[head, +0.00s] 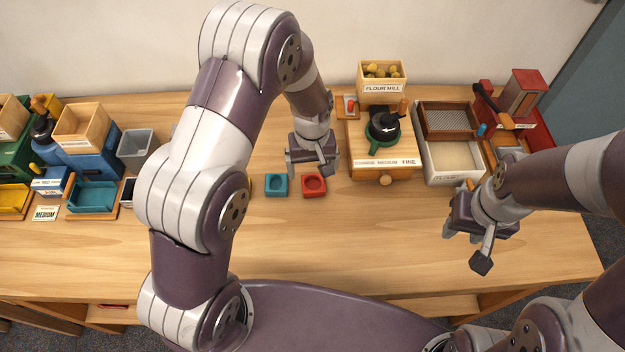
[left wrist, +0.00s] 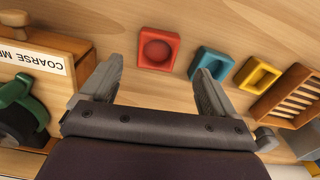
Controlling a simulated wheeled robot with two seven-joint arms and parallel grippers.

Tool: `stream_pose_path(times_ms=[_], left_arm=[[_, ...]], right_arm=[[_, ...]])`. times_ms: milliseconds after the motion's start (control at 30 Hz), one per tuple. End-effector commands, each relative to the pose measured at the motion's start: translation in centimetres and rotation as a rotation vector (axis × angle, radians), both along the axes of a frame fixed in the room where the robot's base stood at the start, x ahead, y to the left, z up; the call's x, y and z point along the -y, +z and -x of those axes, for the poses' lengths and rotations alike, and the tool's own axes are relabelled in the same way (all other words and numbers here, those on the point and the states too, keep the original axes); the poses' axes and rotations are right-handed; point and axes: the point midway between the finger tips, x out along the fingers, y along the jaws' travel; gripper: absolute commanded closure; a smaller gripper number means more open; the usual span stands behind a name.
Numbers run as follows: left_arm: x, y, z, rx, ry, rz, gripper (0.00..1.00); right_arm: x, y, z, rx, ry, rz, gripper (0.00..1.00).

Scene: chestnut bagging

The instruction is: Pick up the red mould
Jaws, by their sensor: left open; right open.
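The red mould (head: 314,186) is a small square block with a round hollow, lying on the table left of the flour mill. In the left wrist view the red mould (left wrist: 158,49) lies ahead of and between my fingertips, apart from both. My left gripper (head: 313,170) is open and empty, just behind the mould in the head view; its two fingers also show in the left wrist view (left wrist: 158,75). My right gripper (head: 466,248) is open and empty over the right part of the table.
A teal mould (head: 276,185) lies just left of the red one, and a yellow mould (left wrist: 257,74) lies beyond it. The flour mill (head: 380,160) stands close on the right. A white-and-brown tray (head: 430,165) is further right. The table front (head: 370,235) is clear.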

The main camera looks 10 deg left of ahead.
Motion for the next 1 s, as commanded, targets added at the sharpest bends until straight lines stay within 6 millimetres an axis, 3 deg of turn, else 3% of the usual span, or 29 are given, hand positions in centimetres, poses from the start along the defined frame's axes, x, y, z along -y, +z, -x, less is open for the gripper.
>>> stream_pose_path(times_ms=[300, 567, 767, 1000], left_arm=[[0.0, -4.9, -0.6, 0.000, -0.001, 0.000, 0.11], [0.0, -5.6, -0.6, 0.004, -0.001, 0.001, 0.11], [0.0, -5.5, -0.6, 0.004, -0.001, 0.001, 0.72], [0.0, -5.5, -0.6, 0.004, -0.001, 0.001, 0.73]], right_arm=[[0.0, 1.7, 0.0, 0.000, 0.000, 0.000, 0.57], [0.0, 1.6, 0.0, 0.000, 0.000, 0.000, 0.57], [0.0, 1.6, 0.0, 0.000, 0.000, 0.000, 0.57], [0.0, 1.6, 0.0, 0.000, 0.000, 0.000, 0.57]])
